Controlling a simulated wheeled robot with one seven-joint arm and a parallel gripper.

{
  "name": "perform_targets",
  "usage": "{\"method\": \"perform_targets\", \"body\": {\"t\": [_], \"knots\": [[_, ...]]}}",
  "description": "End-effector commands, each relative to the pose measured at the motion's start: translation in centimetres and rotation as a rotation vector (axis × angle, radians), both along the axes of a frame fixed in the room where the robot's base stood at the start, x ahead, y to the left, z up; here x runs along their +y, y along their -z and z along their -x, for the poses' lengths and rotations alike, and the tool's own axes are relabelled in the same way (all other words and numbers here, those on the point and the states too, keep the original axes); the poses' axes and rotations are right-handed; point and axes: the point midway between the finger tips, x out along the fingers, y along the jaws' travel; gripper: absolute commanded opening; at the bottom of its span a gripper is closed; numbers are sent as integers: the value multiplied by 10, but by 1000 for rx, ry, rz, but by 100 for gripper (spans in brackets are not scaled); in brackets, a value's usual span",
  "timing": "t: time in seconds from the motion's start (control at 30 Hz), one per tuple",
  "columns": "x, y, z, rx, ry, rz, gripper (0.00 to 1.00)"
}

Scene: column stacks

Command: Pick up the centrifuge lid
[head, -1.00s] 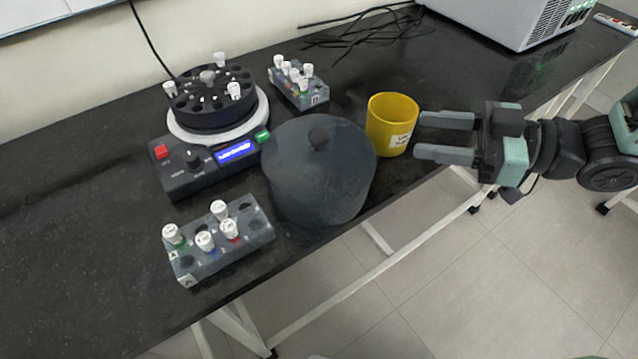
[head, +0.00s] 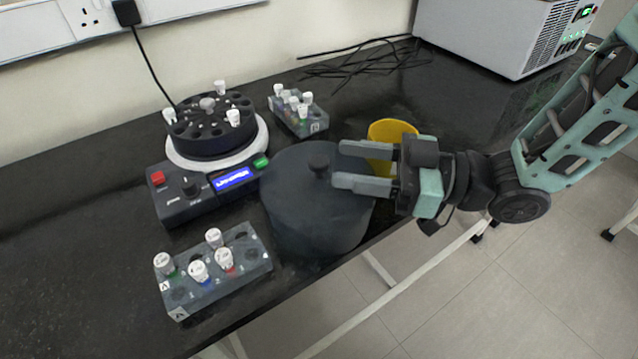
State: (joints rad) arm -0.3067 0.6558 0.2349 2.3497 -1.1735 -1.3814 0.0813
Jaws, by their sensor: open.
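The centrifuge lid (head: 310,215) is a dark grey, round cover with a small black knob (head: 318,164) on top. It sits on the black bench near the front edge, in the head view. My gripper (head: 350,167) is open and empty. Its two grey fingers point left, over the right part of the lid, with the tips a little to the right of the knob. I cannot tell the exact height of the fingers above the lid. The centrifuge (head: 205,187) stands uncovered to the left of the lid, with a black rotor (head: 190,133) holding several white-capped tubes.
A yellow cup (head: 392,130) stands behind my gripper and is partly hidden by it. Tube racks stand in front-left of the lid (head: 240,275) and behind it (head: 318,123). Black cables (head: 365,62) and a grey machine (head: 500,40) are at the back. The left bench is clear.

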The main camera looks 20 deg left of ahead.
Motion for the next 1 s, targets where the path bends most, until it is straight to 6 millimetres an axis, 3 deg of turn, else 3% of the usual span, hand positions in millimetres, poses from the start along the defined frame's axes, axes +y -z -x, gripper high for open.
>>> {"method": "perform_targets", "body": {"t": [0.4,0.67,0.7,0.87,1.0], "knots": [[49,5,5,-1,-3,0,49],[53,5,4,0,0,0,49],[53,5,4,0,0,0,46],[53,5,4,0,0,0,2],[53,5,4,-1,0,-1,0]]}}
